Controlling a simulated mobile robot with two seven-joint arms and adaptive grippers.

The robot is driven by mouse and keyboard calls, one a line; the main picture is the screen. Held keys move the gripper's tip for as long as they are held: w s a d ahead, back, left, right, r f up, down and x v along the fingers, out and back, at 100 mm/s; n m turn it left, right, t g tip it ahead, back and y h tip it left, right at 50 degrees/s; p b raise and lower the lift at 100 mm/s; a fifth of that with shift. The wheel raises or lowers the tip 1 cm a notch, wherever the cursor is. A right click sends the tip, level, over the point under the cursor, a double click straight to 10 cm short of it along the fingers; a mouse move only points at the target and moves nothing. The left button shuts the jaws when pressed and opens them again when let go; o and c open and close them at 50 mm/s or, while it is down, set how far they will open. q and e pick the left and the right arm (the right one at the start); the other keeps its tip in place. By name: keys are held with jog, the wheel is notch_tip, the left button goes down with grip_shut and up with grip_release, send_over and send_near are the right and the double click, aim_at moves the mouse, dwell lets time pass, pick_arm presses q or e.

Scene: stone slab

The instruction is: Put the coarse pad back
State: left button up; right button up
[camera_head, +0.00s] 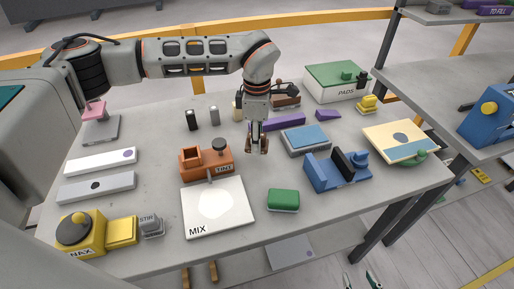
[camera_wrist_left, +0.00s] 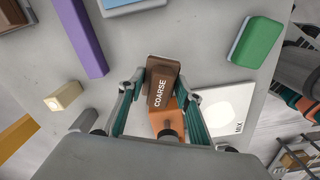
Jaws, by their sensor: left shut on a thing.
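The brown coarse pad (camera_wrist_left: 164,70), labelled COARSE, is gripped between the two fingers of my left gripper (camera_wrist_left: 162,92) in the left wrist view. In the head view my left gripper (camera_head: 257,145) points down over the middle of the table, and its fingers mostly hide the pad. The pad appears held above the tabletop, beyond the orange block (camera_head: 206,161). A white box labelled PADS (camera_head: 344,92) with a green top (camera_head: 333,74) stands at the back right. A green pad-like block (camera_head: 283,200) lies at the front. My right gripper is not in view.
A white MIX board (camera_head: 217,221) lies in front of my gripper. A purple bar (camera_head: 290,121), a blue-grey tray (camera_head: 305,140) and a blue holder (camera_head: 337,172) stand to the right. A yellow knobbed unit (camera_head: 81,232) is at the front left. Bare tabletop lies between these.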

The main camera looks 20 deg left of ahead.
pick_arm(q)
jog(key=shift+f, duration=1.9)
jog(key=shift+f, duration=0.2)
jog(key=o, duration=1.1)
jog(key=shift+o, duration=0.2)
notch_tip(320, 180, up, 12)
jog(key=shift+r+b, duration=0.2)
jog(key=shift+b, duration=0.2)
